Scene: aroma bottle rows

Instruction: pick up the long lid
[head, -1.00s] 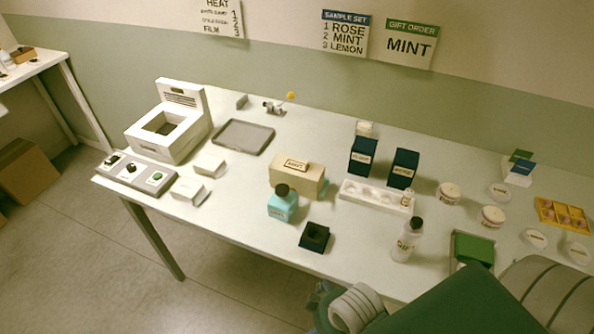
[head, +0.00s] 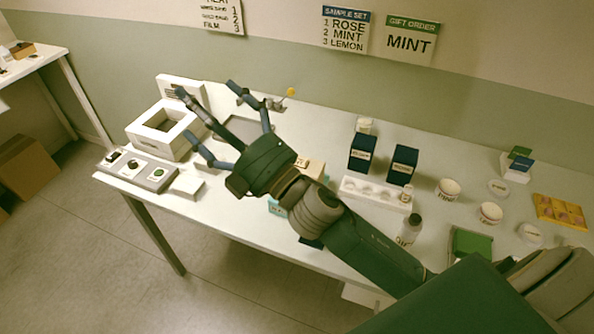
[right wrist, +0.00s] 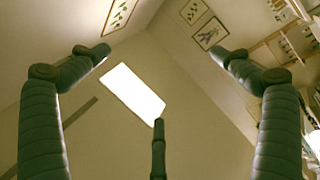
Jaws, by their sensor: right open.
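I cannot single out a long lid with certainty. A long white holder with round sockets (head: 352,187) lies in the middle of the table, with a small bottle at its right end. My right gripper (head: 208,112) is open and empty, its fingers spread above the table between the white machine (head: 141,138) and the dark grey tray (head: 224,122). The right wrist view shows the open fingers with nothing between them, against walls and a bright panel. My right arm hides much of the tan box (head: 314,166) and the teal bottle (head: 274,206). My left gripper is out of view.
Two dark blue boxes (head: 404,164) stand behind the holder. A white bottle with a dark cap (head: 410,230) stands close to my right arm. Round white tubs (head: 448,189), a green-topped box (head: 470,244) and a yellow tray (head: 537,207) fill the right side. A control panel (head: 120,171) sits at the left edge.

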